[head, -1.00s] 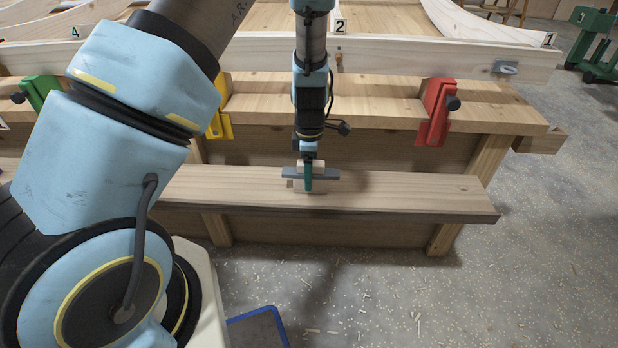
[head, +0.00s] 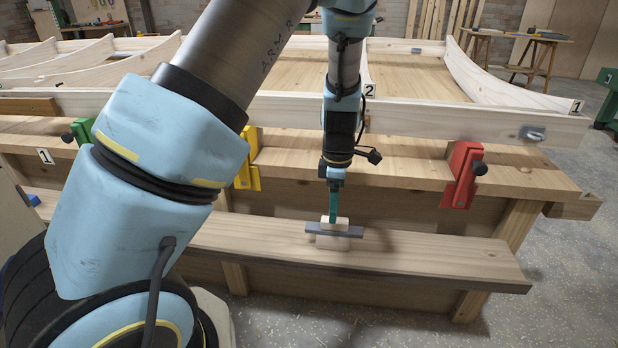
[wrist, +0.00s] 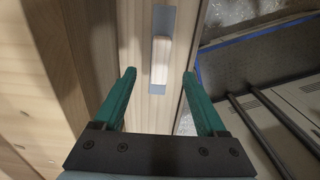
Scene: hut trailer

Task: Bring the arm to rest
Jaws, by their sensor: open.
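My gripper (head: 333,218) points down over the lower wooden plank (head: 440,259). Its two teal fingers are spread with nothing between them in the wrist view (wrist: 159,74). Below the fingertips, a flat grey tool with a pale wooden grip (head: 335,230) rests on the plank. In the wrist view the tool (wrist: 160,60) lies beyond the fingertips, lined up with the gap. My arm is stretched forward across the head view, its upper part cut off by the frame's top.
A workbench (head: 405,160) behind the plank carries a curved timber frame (head: 430,118). Green (head: 82,131), yellow (head: 246,170) and red (head: 462,174) clamps sit along its front edge. The floor (head: 560,270) at right is clear apart from shavings.

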